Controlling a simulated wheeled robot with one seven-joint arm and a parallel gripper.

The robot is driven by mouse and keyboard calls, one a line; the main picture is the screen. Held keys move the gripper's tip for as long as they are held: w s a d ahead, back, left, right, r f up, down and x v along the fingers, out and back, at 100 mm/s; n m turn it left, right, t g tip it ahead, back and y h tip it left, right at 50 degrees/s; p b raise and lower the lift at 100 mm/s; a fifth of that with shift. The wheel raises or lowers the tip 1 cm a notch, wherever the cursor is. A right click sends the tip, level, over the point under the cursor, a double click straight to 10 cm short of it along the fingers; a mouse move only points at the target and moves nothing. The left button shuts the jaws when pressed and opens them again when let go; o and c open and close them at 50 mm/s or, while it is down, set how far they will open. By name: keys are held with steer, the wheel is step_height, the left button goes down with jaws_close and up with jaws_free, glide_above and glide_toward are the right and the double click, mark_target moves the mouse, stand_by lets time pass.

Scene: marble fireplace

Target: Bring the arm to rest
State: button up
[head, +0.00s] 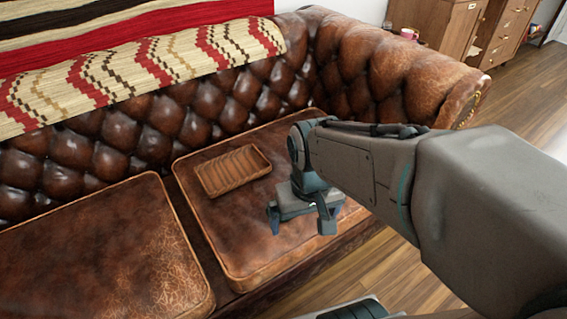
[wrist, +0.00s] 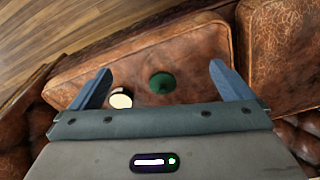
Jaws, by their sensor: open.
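My gripper (head: 301,220) hangs from my arm above the right seat cushion (head: 232,243) of a brown leather sofa in the head view. In the wrist view my gripper (wrist: 159,74) is open, its two blue-grey fingers wide apart with nothing held between them. Below it, on the cushion, are a dark green round thing (wrist: 162,83) and a small round thing with a cream top (wrist: 121,99). Both are apart from the fingers in the picture. In the head view I cannot make these two out; my gripper and arm cover that part of the cushion.
A ribbed brown tray (head: 240,186) lies on the same cushion, left of my gripper in the head view. The tufted sofa back (head: 190,108) and right armrest (head: 400,78) rise behind. The left cushion (head: 90,255) is bare. Wooden floor (head: 525,90) and cabinets (head: 440,22) lie beyond.

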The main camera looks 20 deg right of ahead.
step_height(320, 180, up, 32)
steer(key=t+p, duration=0.1)
steer(key=p, duration=2.7)
steer(key=shift+d+f+t, duration=0.15)
steer(key=shift+f+t, duration=0.1)
steer(key=shift+t, duration=0.05)
